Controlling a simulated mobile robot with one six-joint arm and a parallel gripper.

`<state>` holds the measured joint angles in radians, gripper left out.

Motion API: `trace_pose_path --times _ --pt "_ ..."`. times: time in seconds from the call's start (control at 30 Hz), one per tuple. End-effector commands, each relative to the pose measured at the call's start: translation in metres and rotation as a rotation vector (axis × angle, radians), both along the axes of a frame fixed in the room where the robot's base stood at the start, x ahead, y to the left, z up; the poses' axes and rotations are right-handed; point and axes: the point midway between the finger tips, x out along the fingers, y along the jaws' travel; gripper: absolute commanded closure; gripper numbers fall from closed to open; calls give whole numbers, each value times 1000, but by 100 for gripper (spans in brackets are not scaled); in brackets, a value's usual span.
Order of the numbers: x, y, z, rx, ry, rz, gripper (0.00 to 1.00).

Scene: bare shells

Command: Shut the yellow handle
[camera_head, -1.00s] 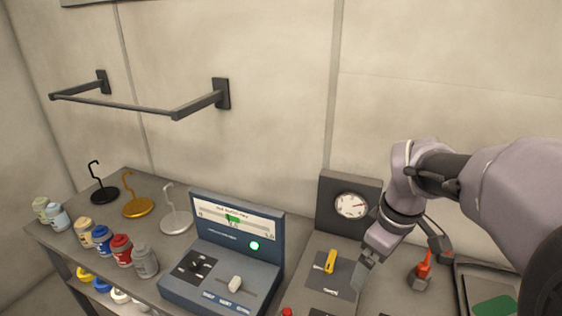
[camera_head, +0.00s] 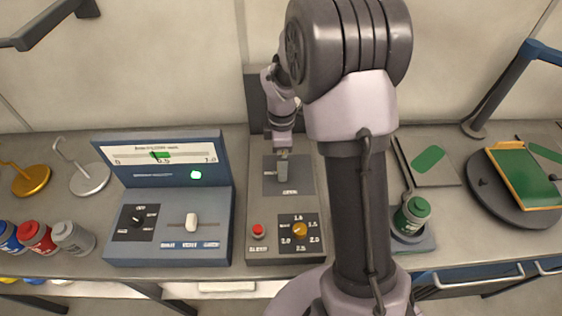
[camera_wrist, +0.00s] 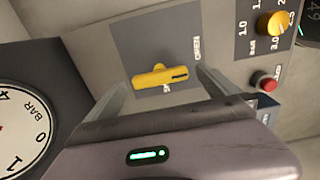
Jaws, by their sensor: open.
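The yellow handle (camera_wrist: 160,76) is a short bar on a dark square plate (camera_wrist: 150,45), seen close in the wrist view. One end carries a dark slot. The word OPEN is printed beside it on the plate, and a second label is mostly hidden by my gripper. My gripper (camera_wrist: 163,80) is open, with one finger on each side of the handle; I cannot tell whether either touches it. In the head view my gripper (camera_head: 283,168) is over the plate (camera_head: 300,178) and hides the handle.
On the same grey panel are a red button (camera_head: 258,230) and an orange knob (camera_head: 300,230). A round gauge (camera_wrist: 15,125) shows at the wrist view's left. My arm covers the middle.

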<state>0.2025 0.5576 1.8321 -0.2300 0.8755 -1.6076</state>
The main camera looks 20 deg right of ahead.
Motion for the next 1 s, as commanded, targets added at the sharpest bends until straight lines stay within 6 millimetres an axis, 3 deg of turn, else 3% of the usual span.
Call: trace_pose_path --times 0.1,0.37,0.67,1.0 --pt "0 0 -10 0 1 -1 0" --pt "0 0 -10 0 0 -1 0" --pt "0 0 -10 0 0 -1 59" --pt "0 0 -10 0 0 -64 59"
